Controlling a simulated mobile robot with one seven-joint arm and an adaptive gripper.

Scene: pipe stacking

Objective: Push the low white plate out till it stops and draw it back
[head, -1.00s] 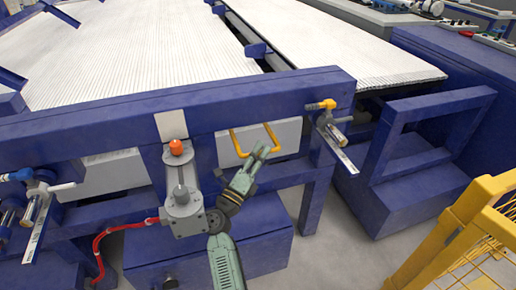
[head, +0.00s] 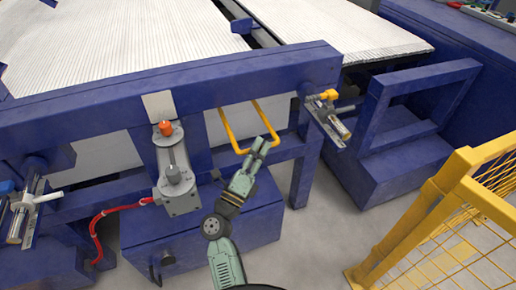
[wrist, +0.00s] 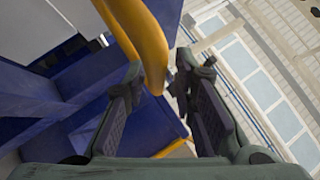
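The low white plate (head: 235,120) shows behind the blue frame's front beam in the head view. A yellow U-shaped handle (head: 227,130) hangs in front of it, reaching below the beam. My gripper (head: 261,144) is at the handle's lower right corner. In the wrist view, the yellow handle bar (wrist: 148,45) runs down between the two fingers of my gripper (wrist: 160,85). The fingers are apart, with a gap at the right of the bar. Whether a finger touches the bar is unclear.
A grey cylinder unit with an orange knob (head: 165,128) stands left of my arm, with a red hose (head: 100,225). A clamp with a yellow end (head: 328,97) sits to the right on the beam. A yellow mesh fence (head: 460,215) stands at the lower right.

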